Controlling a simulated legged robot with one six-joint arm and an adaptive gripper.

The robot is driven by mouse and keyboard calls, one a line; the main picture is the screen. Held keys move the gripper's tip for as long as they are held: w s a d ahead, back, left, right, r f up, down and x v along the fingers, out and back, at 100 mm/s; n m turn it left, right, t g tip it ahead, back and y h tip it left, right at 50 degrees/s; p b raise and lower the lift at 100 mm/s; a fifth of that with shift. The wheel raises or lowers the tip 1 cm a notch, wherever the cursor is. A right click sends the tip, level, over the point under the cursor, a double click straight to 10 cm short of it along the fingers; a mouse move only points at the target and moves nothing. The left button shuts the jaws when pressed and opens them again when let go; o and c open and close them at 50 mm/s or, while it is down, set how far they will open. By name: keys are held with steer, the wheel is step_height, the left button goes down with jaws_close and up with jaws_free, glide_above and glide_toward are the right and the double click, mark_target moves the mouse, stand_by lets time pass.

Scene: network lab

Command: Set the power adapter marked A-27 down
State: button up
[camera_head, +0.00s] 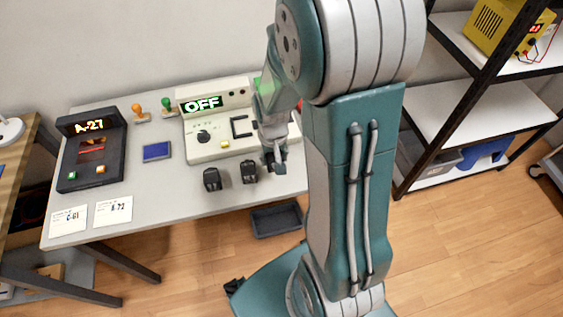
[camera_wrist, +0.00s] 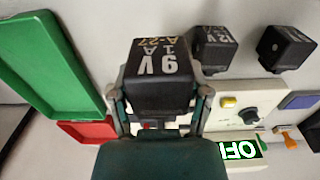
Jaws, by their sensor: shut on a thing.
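My gripper (camera_wrist: 160,105) is shut on a black power adapter (camera_wrist: 160,75) marked 9V, 1A and A-27, which sits between its two fingers in the wrist view. In the head view my gripper (camera_head: 272,155) is at the right part of the grey table (camera_head: 165,190), in front of the white tester. The held adapter (camera_head: 280,168) shows only as a small dark shape there. I cannot tell whether it touches the table. Two other black adapters stand to its left, one nearer (camera_head: 249,171) and one further left (camera_head: 212,180).
The white tester (camera_head: 212,148) reads OFF. A black display unit (camera_head: 90,150) reads A-27. Two cards (camera_head: 113,211), a blue pad (camera_head: 156,151) and two stamps stand left. Green (camera_wrist: 50,65) and red (camera_wrist: 88,131) trays show in the wrist view. Bare tabletop lies left of the adapters.

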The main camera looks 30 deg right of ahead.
steer(key=d+f, duration=0.1)
steer(key=w+d+f, duration=0.1)
steer(key=f, duration=0.1)
steer(key=d+f, duration=0.2)
steer(key=shift+w, duration=0.3)
steer(key=shift+f, duration=1.55)
steer(key=shift+f, duration=0.1)
steer(key=o, duration=1.3)
steer(key=shift+c, duration=0.2)
step_height(320, 180, up, 12)
steer(key=s+a+r+n+t, duration=0.1)
steer(key=s+a+r+t, duration=0.1)
steer(key=r, duration=0.4)
steer(key=s+a+r+n+t, duration=0.1)
steer(key=s+a+r, duration=0.4)
steer(key=s+r, duration=0.1)
steer(key=s+a+r+n+t, duration=0.1)
steer(key=s+a+r, duration=0.3)
steer(key=r, duration=0.4)
steer(key=shift+s+t, duration=0.35)
steer(key=shift+t, duration=0.45)
